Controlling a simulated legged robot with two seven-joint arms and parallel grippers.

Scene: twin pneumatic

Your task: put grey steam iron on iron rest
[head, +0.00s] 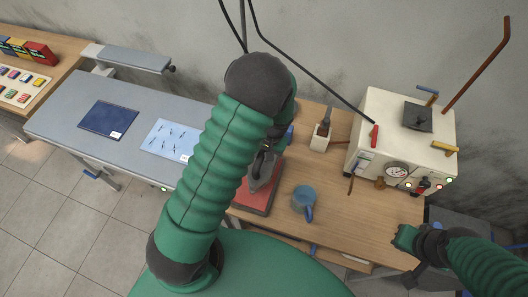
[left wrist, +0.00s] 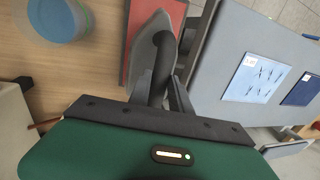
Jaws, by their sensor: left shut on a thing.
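The grey steam iron (head: 262,170) is just right of my left arm in the head view, partly hidden by it. In the left wrist view the iron (left wrist: 147,42) shows its pointed grey body and dark curved handle. My left gripper (left wrist: 164,95) is shut on this handle. The red iron rest (head: 258,198) lies on the wooden table under the iron, and the left wrist view shows its red surface (left wrist: 138,14) beside the iron's body. I cannot tell whether the iron touches it. My right gripper (head: 404,238) is at the table's right front edge, its fingers unclear.
A blue mug (head: 303,199) stands right of the rest. A cream boiler (head: 380,125) with a gauge and levers stands at the back right. A small holder (head: 320,138) is behind the mug. The grey ironing table (head: 70,120) at left bears two blue sheets.

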